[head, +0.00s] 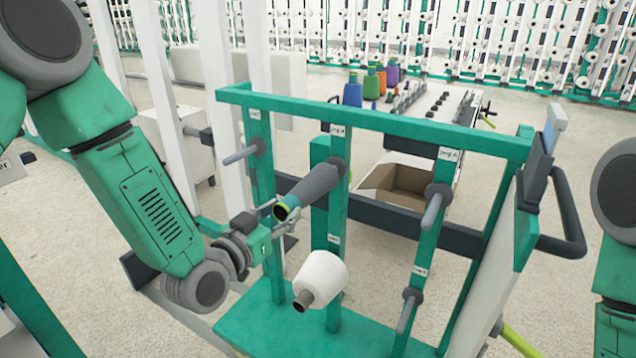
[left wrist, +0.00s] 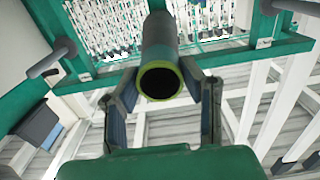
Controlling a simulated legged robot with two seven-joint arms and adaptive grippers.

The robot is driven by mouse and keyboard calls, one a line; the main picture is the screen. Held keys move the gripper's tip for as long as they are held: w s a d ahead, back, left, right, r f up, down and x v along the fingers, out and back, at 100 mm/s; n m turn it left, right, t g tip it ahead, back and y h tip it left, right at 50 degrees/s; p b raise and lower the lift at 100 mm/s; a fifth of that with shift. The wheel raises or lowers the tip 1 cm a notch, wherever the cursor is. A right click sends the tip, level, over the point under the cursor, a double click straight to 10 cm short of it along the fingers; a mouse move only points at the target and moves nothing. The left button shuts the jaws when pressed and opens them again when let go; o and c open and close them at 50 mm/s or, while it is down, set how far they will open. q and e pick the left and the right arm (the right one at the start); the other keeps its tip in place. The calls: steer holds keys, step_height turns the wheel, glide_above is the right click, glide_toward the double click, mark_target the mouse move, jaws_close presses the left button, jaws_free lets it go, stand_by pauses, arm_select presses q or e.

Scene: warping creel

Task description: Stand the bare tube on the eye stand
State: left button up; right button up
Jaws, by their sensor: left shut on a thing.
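The bare tube (head: 312,188) is dark grey with a yellow-green rim at its near end. It slants out from a post of the green creel frame, its far end at a peg position; I cannot tell how far the peg reaches inside. My left gripper (head: 283,213) is shut on the tube near its rimmed end. In the left wrist view the tube (left wrist: 160,45) shows its open dark mouth, with the fingers of my left gripper (left wrist: 165,88) on either side. I cannot make out which thing is the eye stand. My right gripper is out of view.
The green creel frame (head: 380,120) has bare pegs (head: 433,210) and a white yarn package (head: 322,276) below the tube. White uprights (head: 160,90) stand at left.

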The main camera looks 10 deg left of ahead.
arm_select(q)
steer(key=v, duration=1.1)
steer(key=shift+a, duration=0.1)
